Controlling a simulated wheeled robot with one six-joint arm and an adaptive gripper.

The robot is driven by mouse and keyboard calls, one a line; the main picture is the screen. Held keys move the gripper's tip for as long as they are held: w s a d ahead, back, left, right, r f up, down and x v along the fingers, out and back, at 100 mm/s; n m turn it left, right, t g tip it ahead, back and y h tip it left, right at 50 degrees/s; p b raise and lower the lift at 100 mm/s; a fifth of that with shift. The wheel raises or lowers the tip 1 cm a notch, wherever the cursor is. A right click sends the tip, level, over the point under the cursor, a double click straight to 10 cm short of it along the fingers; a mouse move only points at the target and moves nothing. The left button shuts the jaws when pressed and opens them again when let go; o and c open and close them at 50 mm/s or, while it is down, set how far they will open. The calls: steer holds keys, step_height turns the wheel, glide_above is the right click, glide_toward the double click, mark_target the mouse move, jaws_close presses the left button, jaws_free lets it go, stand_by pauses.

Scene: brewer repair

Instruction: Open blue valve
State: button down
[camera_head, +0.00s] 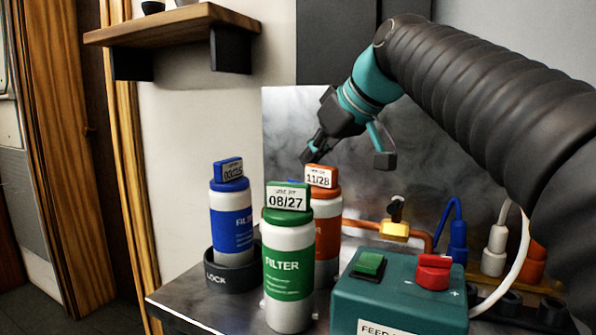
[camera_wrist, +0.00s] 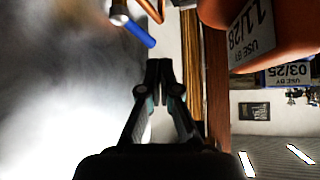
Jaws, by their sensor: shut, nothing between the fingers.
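The blue valve handle (camera_wrist: 138,33) shows at the top of the wrist view, a blue bar on a metal fitting beside a copper pipe (camera_wrist: 152,10). My gripper (camera_head: 308,156) is just above and behind the orange filter (camera_head: 327,240) in the head view, in front of the metal back panel. In the wrist view my gripper (camera_wrist: 158,66) is shut and empty, its tips apart from the blue handle in the picture.
A green filter (camera_head: 289,275) and a blue filter (camera_head: 231,225) in a dark holder (camera_head: 228,270) stand near the orange one. A teal switch box (camera_head: 400,300), a yellow valve (camera_head: 395,230) and a blue plug (camera_head: 457,240) are to the right. A wooden shelf (camera_head: 170,25) hangs upper left.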

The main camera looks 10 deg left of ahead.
steer(key=v, duration=0.4)
steer(key=shift+s+d+r, duration=0.15)
steer(key=shift+d+r, duration=0.05)
steer(key=shift+f, duration=0.1)
